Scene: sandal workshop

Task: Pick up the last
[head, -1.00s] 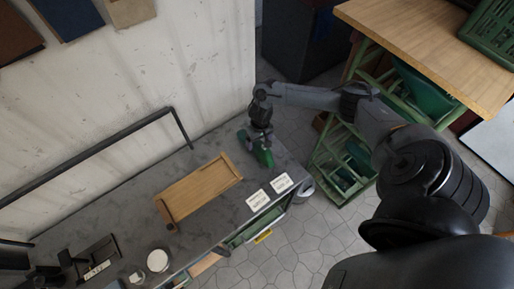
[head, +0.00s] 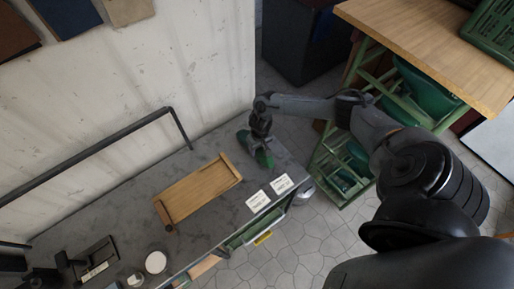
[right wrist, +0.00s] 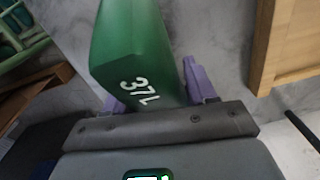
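The last is a green shoe form marked "37L" (right wrist: 130,50). In the head view the last (head: 265,160) lies on the grey bench near its far right end. My right gripper (head: 261,143) is down over the last's middle, with green showing on both sides of it. In the right wrist view the two purple fingers of my right gripper (right wrist: 155,92) stand apart, one on each side of the last. A slim gap seems to show beside the right finger, so it looks open around the last; contact is partly hidden. My left gripper is not in view.
A wooden tray (head: 198,196) lies left of the last on the bench (head: 210,225). Two white cards (head: 258,200) lie near the front edge. A white round item (head: 156,262) stands farther left. The wall rises behind. A green rack (head: 340,180) stands right of the bench.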

